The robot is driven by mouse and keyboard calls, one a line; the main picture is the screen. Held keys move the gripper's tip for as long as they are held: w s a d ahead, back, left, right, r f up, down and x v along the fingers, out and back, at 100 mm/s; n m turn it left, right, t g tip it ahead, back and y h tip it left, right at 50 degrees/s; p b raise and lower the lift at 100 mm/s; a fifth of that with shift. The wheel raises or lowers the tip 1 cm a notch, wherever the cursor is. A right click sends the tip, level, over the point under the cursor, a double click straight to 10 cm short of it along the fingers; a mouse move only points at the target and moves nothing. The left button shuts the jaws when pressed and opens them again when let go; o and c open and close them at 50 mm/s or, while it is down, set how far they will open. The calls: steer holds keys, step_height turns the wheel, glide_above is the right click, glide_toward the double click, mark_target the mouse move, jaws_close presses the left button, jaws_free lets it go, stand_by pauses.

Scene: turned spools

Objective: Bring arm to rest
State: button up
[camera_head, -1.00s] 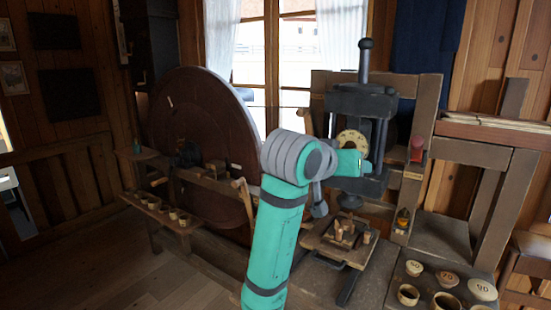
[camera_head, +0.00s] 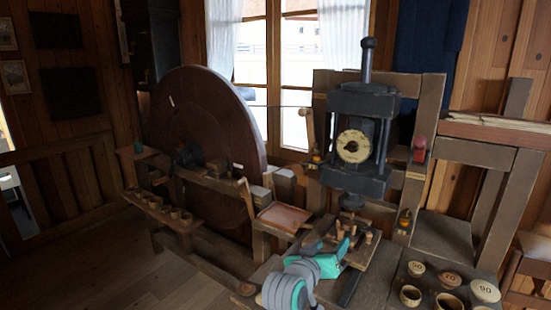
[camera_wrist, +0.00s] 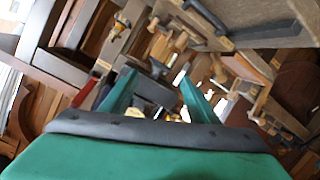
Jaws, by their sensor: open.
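My gripper (camera_head: 346,243) is low in front of the wooden tray (camera_head: 322,248) below the black press (camera_head: 360,110). Its teal fingers stand apart in the wrist view (camera_wrist: 157,76), with nothing seen held between them. My folded grey and teal wrist shows at the bottom of the head view. Several small turned wooden pieces (camera_head: 368,236) stand on the tray close behind the fingertips. Whether the fingers touch the tray cannot be told.
Several cups with round numbered lids (camera_head: 485,290) stand at lower right. A large dark wheel (camera_head: 205,120) and a bench with small cups (camera_head: 165,208) are at left. The floor at lower left is clear.

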steer(key=s+a+f+n+y, duration=0.1)
steer(key=s+f, duration=0.2)
steer(key=f, duration=0.3)
steer(key=s+a+f+n+t+y, duration=0.1)
steer(key=s+f, duration=0.1)
steer(key=f, duration=0.3)
steer(key=s+a+f+n, duration=0.1)
steer(key=s+a+f, duration=0.15)
steer(key=f, duration=0.35)
steer(key=s+a+f+n+t+y, duration=0.1)
steer(key=s+a+f+y, duration=0.25)
steer(key=s+f, duration=0.9)
steer(key=s+a+f+y, duration=0.1)
steer(key=s+a, duration=0.1)
steer(key=s, duration=0.6)
steer(key=s+a+y, duration=0.1)
steer(key=s+a, duration=0.2)
steer(key=s, duration=0.6)
steer(key=s+a+r+m, duration=0.1)
steer(key=s+r, duration=0.1)
steer(key=s, duration=0.5)
steer(key=s+a+r+m, duration=0.1)
steer(key=s+r, duration=0.1)
steer(key=s, duration=0.6)
steer(key=shift+s+r+y, duration=0.15)
steer(key=shift+r+y, duration=0.15)
steer(key=shift+y, duration=0.05)
steer(key=shift+c, duration=0.6)
